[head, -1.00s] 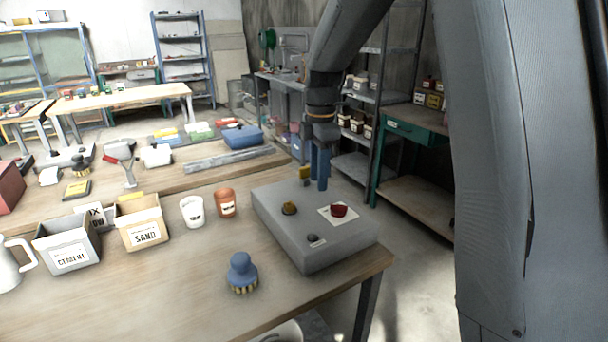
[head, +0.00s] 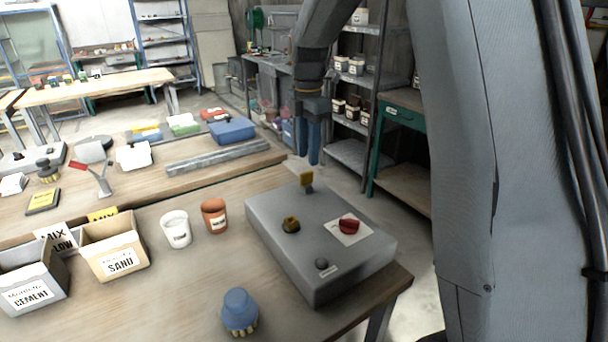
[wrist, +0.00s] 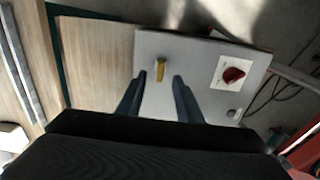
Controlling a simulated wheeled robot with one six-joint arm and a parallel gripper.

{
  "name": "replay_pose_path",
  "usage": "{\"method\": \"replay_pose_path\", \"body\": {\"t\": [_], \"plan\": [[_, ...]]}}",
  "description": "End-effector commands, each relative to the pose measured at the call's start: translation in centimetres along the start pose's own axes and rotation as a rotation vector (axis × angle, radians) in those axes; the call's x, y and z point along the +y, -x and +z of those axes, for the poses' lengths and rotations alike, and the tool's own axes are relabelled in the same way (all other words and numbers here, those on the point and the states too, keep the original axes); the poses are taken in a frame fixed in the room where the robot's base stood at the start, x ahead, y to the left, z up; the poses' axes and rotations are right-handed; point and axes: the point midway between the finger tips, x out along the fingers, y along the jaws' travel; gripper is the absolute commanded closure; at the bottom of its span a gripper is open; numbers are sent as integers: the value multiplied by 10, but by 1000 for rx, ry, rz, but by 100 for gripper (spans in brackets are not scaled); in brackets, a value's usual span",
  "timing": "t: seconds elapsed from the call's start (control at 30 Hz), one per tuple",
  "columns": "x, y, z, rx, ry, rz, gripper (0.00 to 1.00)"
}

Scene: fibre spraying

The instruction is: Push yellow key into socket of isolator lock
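The isolator lock appears to be the grey box (head: 275,235) on the table's right end. The yellow key (head: 306,181) stands upright on a dark stem at the box's back edge. On top are a dark yellow knob (head: 291,225), a red knob (head: 349,226) on a white plate and a small dark knob (head: 321,263). My gripper (head: 308,160) is open and empty, just above or behind the key. In the wrist view a yellow piece (wrist: 160,70), likely the key, shows just beyond and between the parted fingertips (wrist: 157,82). I cannot make out the socket.
A blue brush (head: 240,312), a terracotta cup (head: 214,215), a white cup (head: 176,229) and a sand box (head: 113,245) stand left of the grey box. A green-framed bench (head: 405,115) and shelving stand behind at the right. Bare tabletop (head: 180,285) lies at the front.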

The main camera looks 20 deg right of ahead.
Motion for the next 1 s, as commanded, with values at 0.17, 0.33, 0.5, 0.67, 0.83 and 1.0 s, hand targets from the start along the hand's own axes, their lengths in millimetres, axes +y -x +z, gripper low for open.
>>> {"method": "replay_pose_path", "body": {"t": [0.17, 0.33, 0.5, 0.67, 0.83, 1.0], "plan": [[1, -18, -6, 1, 10, -2, 67], [-1, -36, -7, 1, 11, -4, 67], [-1, -59, -5, 1, 9, -3, 67], [-1, -70, -4, 0, 8, -1, 67], [-1, -71, -3, 0, 7, 0, 67], [-1, -71, -3, 0, 6, 0, 89]]}}
